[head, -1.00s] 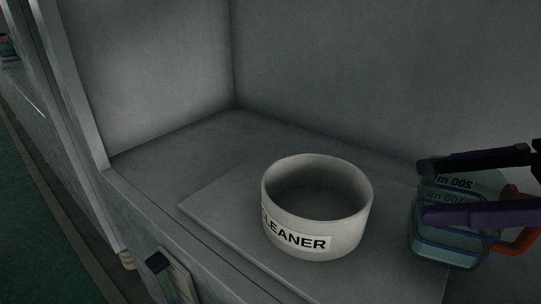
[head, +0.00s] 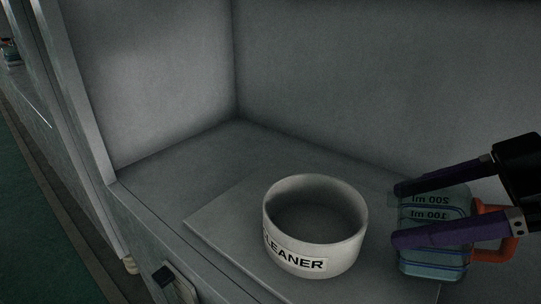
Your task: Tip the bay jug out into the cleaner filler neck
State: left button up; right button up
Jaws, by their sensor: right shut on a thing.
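The cleaner filler neck is a wide, round, pale open ring (head: 316,226) with a "CLEANER" label on its front. It stands on a flat plate in the bay. The bay jug (head: 433,262) is clear and bluish with blue bands, "200 ml" and "100 ml" marks and an orange handle (head: 497,232). It is just right of the neck and looks about upright. My right gripper (head: 396,214) is shut on the jug, its two purple fingers across the jug's sides. Whether the jug's base touches the plate is unclear. My left gripper is out of view.
The grey plate (head: 222,222) lies under the neck. Grey bay walls rise behind and at left. A small dark item (head: 170,274) is on the bay's front face at lower left. The bay floor left of the neck is clear.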

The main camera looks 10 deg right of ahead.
jog(key=shift+w+a+r+g+h+p, duration=0.6)
jog(key=shift+h+p, duration=0.25)
jog(key=shift+p, duration=0.95)
jog(key=shift+w+a+r+g+h+p, duration=0.35)
jog(key=shift+a+g+h+p, duration=0.35)
jog(key=shift+p, duration=1.1)
jog(key=shift+w+a+r+g+h+p, duration=0.55)
jog(key=shift+h+p, duration=0.4)
jog(key=shift+p, duration=0.85)
jog(key=shift+a+f, duration=0.1)
jog(key=shift+a, duration=0.05)
jog(key=shift+w+a+f+g+h, duration=0.1)
jog(key=shift+w+a+g+h, duration=0.05)
jog(key=shift+g+h, duration=0.6)
jog(key=shift+w+a+f+g+h, duration=0.15)
jog(key=shift+g+h, duration=0.35)
jog(key=shift+h, duration=0.35)
jog(key=shift+r+p, duration=0.1)
jog(key=shift+p, duration=0.25)
jog(key=shift+a+g+h, duration=0.1)
jog(key=shift+g+h, duration=0.2)
jog(key=shift+h, duration=0.2)
